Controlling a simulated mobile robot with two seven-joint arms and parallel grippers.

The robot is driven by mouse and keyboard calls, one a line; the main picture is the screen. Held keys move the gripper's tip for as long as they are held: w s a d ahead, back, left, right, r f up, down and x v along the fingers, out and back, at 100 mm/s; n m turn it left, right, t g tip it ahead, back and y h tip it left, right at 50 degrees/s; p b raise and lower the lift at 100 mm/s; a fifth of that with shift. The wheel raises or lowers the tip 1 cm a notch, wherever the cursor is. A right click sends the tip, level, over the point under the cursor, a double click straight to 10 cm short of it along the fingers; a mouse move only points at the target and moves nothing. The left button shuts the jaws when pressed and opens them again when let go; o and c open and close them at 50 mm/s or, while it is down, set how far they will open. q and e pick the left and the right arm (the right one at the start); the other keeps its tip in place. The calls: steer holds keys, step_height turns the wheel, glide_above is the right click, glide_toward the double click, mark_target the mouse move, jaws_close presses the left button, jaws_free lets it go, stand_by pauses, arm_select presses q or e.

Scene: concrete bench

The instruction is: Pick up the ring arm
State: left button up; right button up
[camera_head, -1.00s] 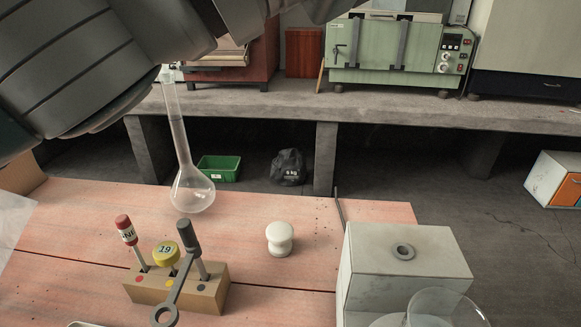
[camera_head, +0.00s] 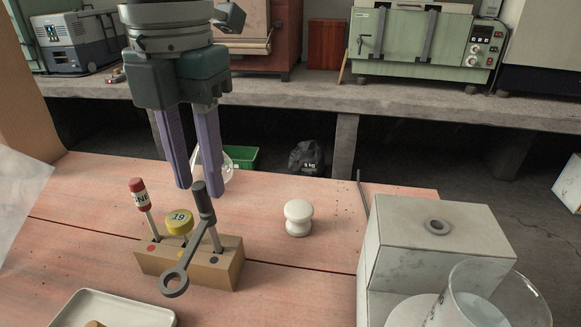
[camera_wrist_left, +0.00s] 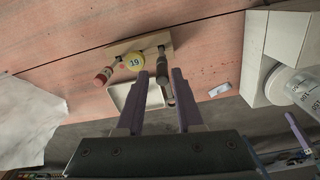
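The ring arm (camera_head: 204,205) is a dark grey rod with a flat link ending in a ring (camera_head: 174,284). It leans in the right-hand slot of a wooden block (camera_head: 160,258), and its ring hangs over the block's front. A red-capped stick (camera_head: 138,188) and a yellow round piece marked 19 (camera_head: 179,220) stand in the same block. My left gripper (camera_head: 198,191) points down with its purple fingers apart, at the ring arm's upper end. In the left wrist view, the ring arm (camera_wrist_left: 163,68) shows between the fingertips, nearer the right one.
A glass flask (camera_head: 229,168), partly hidden by my gripper, stands behind the block. A white knob (camera_head: 298,217) stands right of it. A pale box (camera_head: 440,262) and a glass beaker (camera_head: 485,300) are at right. A white tray (camera_head: 130,317) lies in front.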

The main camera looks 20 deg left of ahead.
mark_target(204, 210)
arm_select(q)
steer(key=f, duration=0.4)
steer(key=f+p, duration=0.1)
steer(key=f, duration=0.1)
steer(key=shift+s+d, duration=0.1)
steer(key=shift+s, duration=0.15)
steer(key=shift+c, duration=0.4)
jaws_close()
